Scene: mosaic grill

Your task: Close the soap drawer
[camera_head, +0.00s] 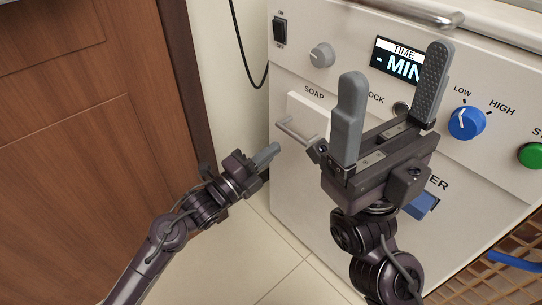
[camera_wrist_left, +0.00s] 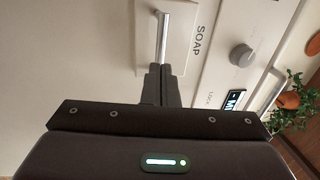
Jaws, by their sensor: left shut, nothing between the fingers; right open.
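The soap drawer (camera_head: 309,108) is a pale panel under the SOAP label on the front of the white machine, with a silver bar handle (camera_head: 296,133). How far it stands out is hard to tell. In the left wrist view, the drawer's panel (camera_wrist_left: 184,50) and its handle (camera_wrist_left: 163,35) are ahead of the fingertips. My left gripper (camera_head: 272,150) is shut and empty, just left of and below the handle; contact cannot be told. Its fingers also show in the left wrist view (camera_wrist_left: 162,72). My right gripper (camera_head: 396,68) is open and empty, in front of the machine, hiding part of its panel.
The machine's front (camera_head: 300,208) has a grey knob (camera_head: 321,55), a blue knob (camera_head: 467,122) and a green button (camera_head: 531,155). A wooden door (camera_head: 90,120) stands at left. A woven basket (camera_head: 500,278) is at lower right. Tiled floor (camera_head: 255,245) is clear between.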

